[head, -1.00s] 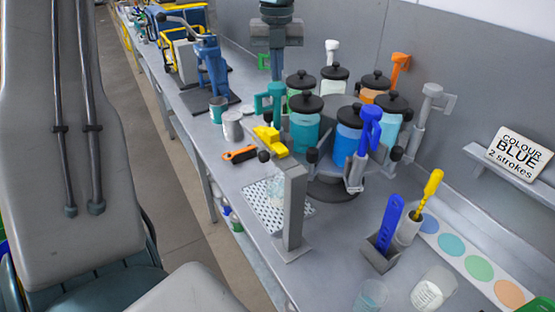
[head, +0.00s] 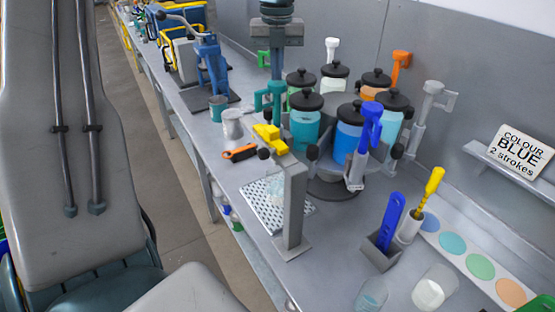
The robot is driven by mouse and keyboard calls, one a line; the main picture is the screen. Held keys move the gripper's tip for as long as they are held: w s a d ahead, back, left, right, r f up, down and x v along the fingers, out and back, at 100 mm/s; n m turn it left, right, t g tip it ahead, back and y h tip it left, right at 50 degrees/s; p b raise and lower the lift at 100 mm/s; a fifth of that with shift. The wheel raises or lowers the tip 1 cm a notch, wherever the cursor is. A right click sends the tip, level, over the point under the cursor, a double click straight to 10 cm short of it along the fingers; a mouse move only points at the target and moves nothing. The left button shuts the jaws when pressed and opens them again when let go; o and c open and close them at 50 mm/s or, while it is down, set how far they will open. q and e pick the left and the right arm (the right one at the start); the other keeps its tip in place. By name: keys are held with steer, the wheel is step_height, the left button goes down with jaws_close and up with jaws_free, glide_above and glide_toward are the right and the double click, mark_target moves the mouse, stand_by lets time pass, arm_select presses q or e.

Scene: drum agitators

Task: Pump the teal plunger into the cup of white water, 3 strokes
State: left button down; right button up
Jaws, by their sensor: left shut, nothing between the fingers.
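The teal plunger (head: 270,93) has a teal handle and stands at the near left of the carousel, beside a jar of teal liquid (head: 304,130). My left gripper (head: 277,74) hangs from the top of the head view, fingers down and shut, empty. Its tips are over or just behind the teal handle; I cannot tell whether they touch. A clear cup (head: 276,186) stands on the perforated drip tray (head: 258,208) below the yellow spout (head: 270,138); its contents are hard to make out. Another cup (head: 430,294) with white contents stands at the front right. My right gripper is not in view.
Black-lidded jars and upright plungers, blue (head: 370,125), orange (head: 400,65), white and grey, crowd the carousel. A grey post (head: 294,205) stands before the tray. A sign (head: 520,152) reads "COLOUR BLUE 2 strokes". A holder (head: 381,250) with a blue tool stands right.

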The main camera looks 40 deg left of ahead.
mark_target(277, 87)
arm_select(q)
steer(key=shift+f+b, duration=2.3)
steer(key=shift+f, duration=0.35)
steer(key=shift+r, duration=0.2)
step_height(277, 87, up, 5)
steer(key=p, duration=0.5)
steer(key=shift+r, duration=0.15)
steer(key=shift+r+p, duration=0.35)
steer(key=shift+p, duration=0.15)
steer(key=shift+f, duration=0.1)
